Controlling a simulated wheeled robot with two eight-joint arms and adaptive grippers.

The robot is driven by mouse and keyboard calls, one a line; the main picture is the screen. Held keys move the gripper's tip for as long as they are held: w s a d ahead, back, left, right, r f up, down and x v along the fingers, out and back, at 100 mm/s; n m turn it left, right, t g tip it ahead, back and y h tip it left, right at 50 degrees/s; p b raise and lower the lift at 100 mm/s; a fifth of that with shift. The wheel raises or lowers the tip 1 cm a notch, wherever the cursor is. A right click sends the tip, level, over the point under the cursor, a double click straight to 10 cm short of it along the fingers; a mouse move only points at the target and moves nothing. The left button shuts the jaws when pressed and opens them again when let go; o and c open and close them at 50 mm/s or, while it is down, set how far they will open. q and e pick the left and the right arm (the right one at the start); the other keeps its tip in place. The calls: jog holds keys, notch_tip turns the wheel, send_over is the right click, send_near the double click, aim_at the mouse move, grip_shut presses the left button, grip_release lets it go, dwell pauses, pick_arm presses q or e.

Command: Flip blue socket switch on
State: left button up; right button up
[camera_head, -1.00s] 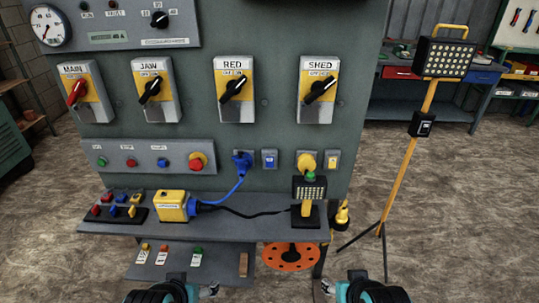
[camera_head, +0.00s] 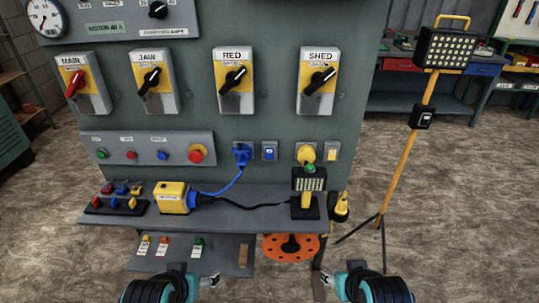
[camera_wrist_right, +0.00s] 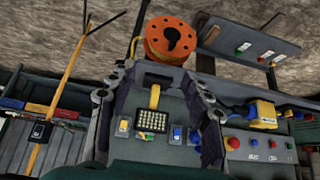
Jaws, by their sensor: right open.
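The blue socket switch (camera_head: 269,151) is a small grey plate with a blue rocker on the panel, right of the blue socket with its blue plug (camera_head: 242,155). In the right wrist view, which is upside down, the blue switch (camera_wrist_right: 177,133) shows between my right fingers, beyond them. I cannot read the rocker's position. My right gripper (camera_head: 325,284) is low in front of the bench, well short of the panel; its spread fingers also show in the wrist view (camera_wrist_right: 157,80), with nothing held. My left gripper (camera_head: 209,281) is low at left, its fingers partly hidden.
A yellow switch (camera_head: 332,151) and yellow socket (camera_head: 306,153) are right of the blue switch. A small work lamp (camera_head: 308,185) stands on the shelf below them. A yellow box (camera_head: 173,196) and cables lie left. An orange reel (camera_head: 291,246) hangs underneath.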

jog(key=c, duration=0.5)
jog(key=shift+w+r, duration=0.2)
jog(key=shift+w, duration=0.1)
jog(key=c, duration=0.5)
jog(key=shift+m+t+h, duration=0.5)
jog(key=shift+t+h, duration=0.3)
jog(key=shift+h, duration=0.1)
jog(key=w+r, duration=0.1)
jog(key=w, duration=0.2)
jog(key=w+r+p, duration=0.1)
jog(key=w, duration=0.2)
jog(key=w+r+p, duration=0.1)
jog(key=w+r, duration=0.1)
jog(key=w, duration=0.1)
jog(key=shift+w+d, duration=0.1)
jog(key=shift+d, duration=0.3)
grip_shut()
jog(key=w+a+r+t+h+p, duration=0.1)
jog(key=w+a+r+t+p, duration=0.2)
jog(key=w, duration=0.8)
jog(key=w+a+f+t+y+p, duration=0.1)
jog(key=w+a+t, duration=0.1)
jog(key=w+a, duration=0.3)
jog(key=w+a+f+t+y+p, duration=0.1)
jog(key=w+a, duration=0.4)
jog(key=a, duration=0.5)
jog(key=shift+w+f+n+t+p, duration=0.3)
jog(key=shift+f+t+p, duration=0.2)
jog(key=shift+t, duration=0.2)
jog(key=shift+d, duration=0.1)
